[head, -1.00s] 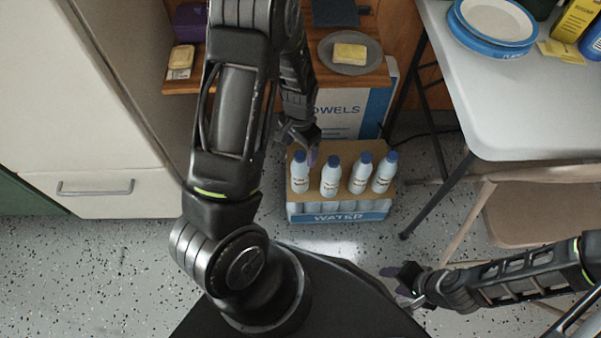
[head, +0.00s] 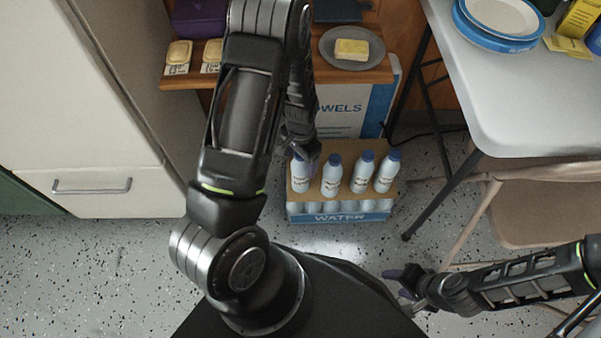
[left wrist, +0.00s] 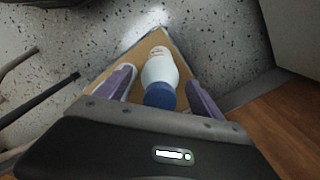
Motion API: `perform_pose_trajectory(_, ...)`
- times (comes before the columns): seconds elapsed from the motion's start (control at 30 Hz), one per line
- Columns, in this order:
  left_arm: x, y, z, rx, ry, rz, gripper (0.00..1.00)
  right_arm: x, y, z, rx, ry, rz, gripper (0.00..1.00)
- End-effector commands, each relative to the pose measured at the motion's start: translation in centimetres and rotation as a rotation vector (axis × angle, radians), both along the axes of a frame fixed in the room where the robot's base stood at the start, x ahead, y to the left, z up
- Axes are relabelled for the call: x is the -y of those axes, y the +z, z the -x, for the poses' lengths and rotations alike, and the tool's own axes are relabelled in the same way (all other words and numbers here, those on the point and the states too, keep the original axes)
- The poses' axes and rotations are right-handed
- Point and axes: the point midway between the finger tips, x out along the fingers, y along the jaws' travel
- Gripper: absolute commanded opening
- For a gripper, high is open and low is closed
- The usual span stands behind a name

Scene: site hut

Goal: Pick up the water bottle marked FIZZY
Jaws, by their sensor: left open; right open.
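Several white water bottles with blue caps stand upright in a row in a cardboard box marked WATER (head: 338,218). The leftmost bottle (head: 300,176) is partly hidden by my left gripper (head: 308,158); the others, such as the second bottle (head: 332,178), are clear. The labels are too small to read, so I cannot tell which is FIZZY. In the left wrist view, one bottle (left wrist: 160,70) lies between the open purple fingers of my left gripper (left wrist: 160,92), with gaps at both sides. My right gripper (head: 405,285) is open and empty, low on the right, away from the box.
A wooden shelf (head: 270,76) with a grey plate and yellow block stands behind the box, above a TOWELS box (head: 345,110). A grey table (head: 505,100) and a folding chair (head: 530,200) are to the right. A white cabinet (head: 100,110) is at left.

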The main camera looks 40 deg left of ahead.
Motion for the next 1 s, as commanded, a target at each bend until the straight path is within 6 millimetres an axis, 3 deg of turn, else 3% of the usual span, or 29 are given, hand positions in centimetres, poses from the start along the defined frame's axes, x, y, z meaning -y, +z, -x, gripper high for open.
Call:
perform_pose_trajectory(0.47, 0.02, 0.08, 0.00, 0.000, 0.000, 0.000, 0.77, -0.02, 0.05, 0.01, 0.000, 0.000, 0.000, 0.49)
perform_pose_trajectory(1.0, 0.01, 0.08, 0.00, 0.000, 0.000, 0.000, 0.34, -0.02, 0.05, 0.02, 0.000, 0.000, 0.000, 0.49)
